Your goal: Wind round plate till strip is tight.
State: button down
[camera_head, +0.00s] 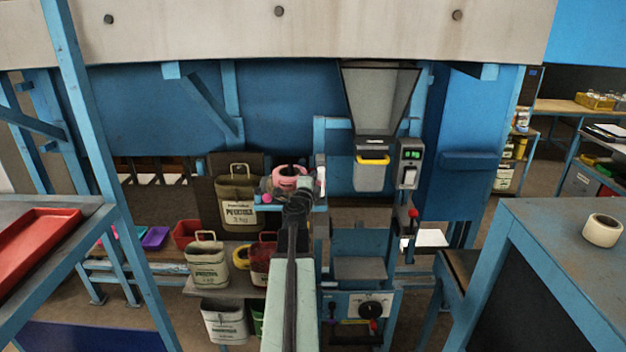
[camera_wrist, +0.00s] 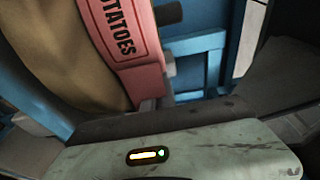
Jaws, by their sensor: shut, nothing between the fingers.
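A pink strip (camera_wrist: 120,40) printed "POTATOES" curves along the edge of a tan round plate (camera_wrist: 55,50) in the wrist view. In the head view the pink strip (camera_head: 291,176) shows as a small roll on a blue bracket, partly hidden behind my gripper (camera_head: 298,190). My gripper is shut with nothing in it, close in front of the roll. Whether it touches the plate or strip cannot be told. How tight the strip is cannot be told.
A potato sack (camera_head: 240,205) stands left of the roll; more sacks (camera_head: 207,262) stand lower. A hopper (camera_head: 380,100) and a switch box (camera_head: 409,163) are at right. A blue table (camera_head: 570,240) with a tape roll (camera_head: 602,230) is at far right; a red tray (camera_head: 35,245) is at left.

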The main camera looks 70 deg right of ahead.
jog(key=shift+w+d+r, duration=0.15)
jog(key=shift+w+d, duration=0.25)
jog(key=shift+d, duration=0.2)
jog(key=shift+s+a+r, duration=0.1)
jog(key=shift+a+r, duration=0.05)
